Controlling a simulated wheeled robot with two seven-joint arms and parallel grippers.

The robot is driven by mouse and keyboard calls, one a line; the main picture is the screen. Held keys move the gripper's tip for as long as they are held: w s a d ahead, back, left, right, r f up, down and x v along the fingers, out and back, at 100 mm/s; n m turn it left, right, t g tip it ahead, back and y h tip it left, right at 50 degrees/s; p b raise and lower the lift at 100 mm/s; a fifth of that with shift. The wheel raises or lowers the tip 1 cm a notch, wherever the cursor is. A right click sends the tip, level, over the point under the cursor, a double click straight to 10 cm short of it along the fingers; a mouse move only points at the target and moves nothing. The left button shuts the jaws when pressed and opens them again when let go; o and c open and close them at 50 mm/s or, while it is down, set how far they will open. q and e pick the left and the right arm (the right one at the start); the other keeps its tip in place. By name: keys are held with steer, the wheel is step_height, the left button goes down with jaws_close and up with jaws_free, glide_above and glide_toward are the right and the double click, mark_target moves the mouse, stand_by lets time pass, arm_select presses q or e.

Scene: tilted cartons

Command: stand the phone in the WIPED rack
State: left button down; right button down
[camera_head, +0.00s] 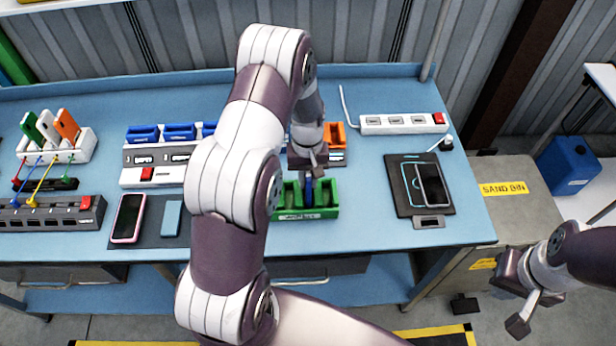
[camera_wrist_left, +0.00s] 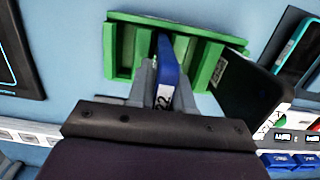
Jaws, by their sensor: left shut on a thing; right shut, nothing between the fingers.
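My left gripper (camera_head: 307,172) is shut on a slim blue phone (camera_head: 308,191), held upright on edge. In the left wrist view the blue phone (camera_wrist_left: 166,72) stands between the grey fingers (camera_wrist_left: 160,85), with a white label reading "22". Its lower end is within the green rack (camera_head: 289,214), between dividers. The green rack (camera_wrist_left: 121,50) also shows in the left wrist view; its front label is too small to read. Whether the phone touches the rack floor is hidden. My right gripper (camera_head: 531,310) is shut and empty, off the table's right side.
A pink-edged phone (camera_head: 127,218) lies at left; another phone (camera_head: 433,185) lies on a black mat (camera_head: 408,205) at right. A white power strip (camera_head: 400,123), an orange holder (camera_head: 338,134) and blue holders (camera_head: 180,131) stand behind. Bare table lies between the green rack and black mat.

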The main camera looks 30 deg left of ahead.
arm_select(q)
steer(key=c, duration=0.9)
jaws_free()
steer(key=shift+c, duration=0.2)
steer(key=shift+r, duration=0.1)
steer(key=r+b, duration=0.1)
steer(key=r, duration=0.2)
steer(key=r+b, duration=0.1)
steer(key=r, duration=0.2)
steer(key=w+r+b, duration=0.1)
steer(key=r, duration=0.2)
steer(key=shift+a+r, duration=0.15)
steer(key=shift+a, duration=0.15)
step_height(320, 180, up, 3)
steer(key=shift+w+f+p, duration=0.1)
steer(key=shift+p, duration=0.4)
steer(key=shift+a, duration=0.15)
steer(key=shift+r, duration=0.2)
step_height(320, 180, up, 7)
steer(key=p, duration=0.7)
